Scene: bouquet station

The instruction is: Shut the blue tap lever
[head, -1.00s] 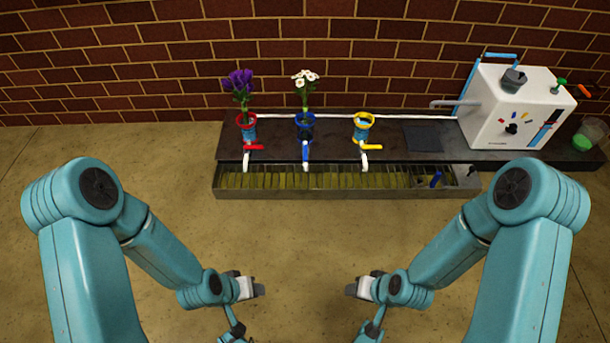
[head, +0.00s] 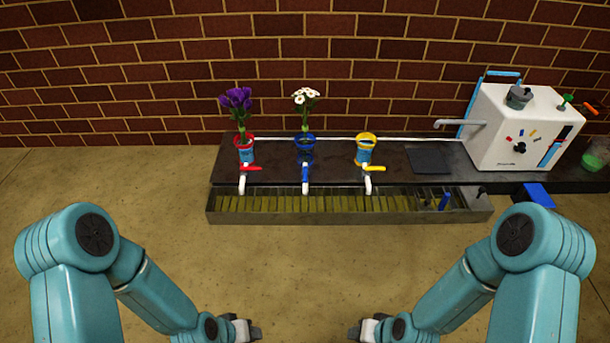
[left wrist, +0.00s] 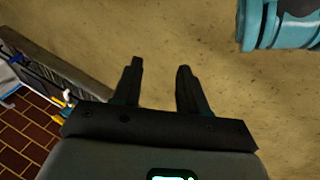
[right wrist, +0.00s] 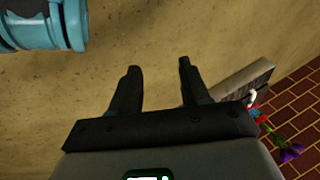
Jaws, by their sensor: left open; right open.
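The blue tap lever (head: 305,173) sits on the white tap (head: 305,187) below the blue vase (head: 304,152), which holds white flowers (head: 305,100). The lever points along the spout, toward me, while the red lever (head: 251,168) and yellow lever (head: 375,168) point sideways to the right. My left gripper (head: 256,332) is open and empty, low in the head view; its fingers show apart in the left wrist view (left wrist: 158,85). My right gripper (head: 354,332) is open and empty too, with fingers apart in the right wrist view (right wrist: 158,90). Both are well short of the taps.
A long trough (head: 350,215) runs under the taps. A red vase (head: 245,152) with purple flowers stands left and a yellow vase (head: 365,150) right. A white machine (head: 510,150) stands at the right end. The floor (head: 300,270) before the trough is clear.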

